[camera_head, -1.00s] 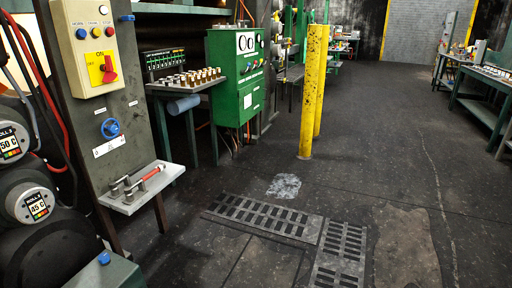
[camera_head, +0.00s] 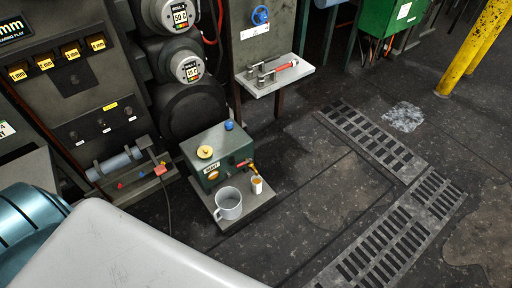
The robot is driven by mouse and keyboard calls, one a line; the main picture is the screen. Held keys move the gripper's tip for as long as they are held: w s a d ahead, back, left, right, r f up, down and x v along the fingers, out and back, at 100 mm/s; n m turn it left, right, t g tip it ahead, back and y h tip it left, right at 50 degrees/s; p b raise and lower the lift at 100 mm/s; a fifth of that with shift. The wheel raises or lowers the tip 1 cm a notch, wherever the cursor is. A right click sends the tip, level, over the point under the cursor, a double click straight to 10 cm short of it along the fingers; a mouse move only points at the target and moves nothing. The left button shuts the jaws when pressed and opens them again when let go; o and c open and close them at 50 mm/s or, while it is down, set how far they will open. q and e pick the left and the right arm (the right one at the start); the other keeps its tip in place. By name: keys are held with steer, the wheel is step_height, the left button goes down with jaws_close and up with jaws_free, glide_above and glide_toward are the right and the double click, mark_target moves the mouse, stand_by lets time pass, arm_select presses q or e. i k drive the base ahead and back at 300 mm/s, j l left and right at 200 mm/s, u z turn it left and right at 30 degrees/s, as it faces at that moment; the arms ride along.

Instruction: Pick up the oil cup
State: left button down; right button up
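A grey metal cup (camera_head: 228,203) with a handle stands upright on a low plate (camera_head: 262,203) in front of a small dark green oil box (camera_head: 215,155). A small white cup (camera_head: 257,185) with amber colour at its top stands to its right, just below the box's brass tap (camera_head: 246,165). I cannot tell for sure which of the two is the oil cup. The inside of the grey cup is too small to read. Neither of my grippers shows in view.
A control panel (camera_head: 75,90) stands at the left, with rolls (camera_head: 185,70) behind the oil box. A small shelf (camera_head: 273,77) holds a red-handled tool. Floor grates (camera_head: 370,140) lie at the right. The floor in front of the plate is clear.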

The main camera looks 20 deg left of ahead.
mark_target(257, 181)
steer(key=u, duration=0.75)
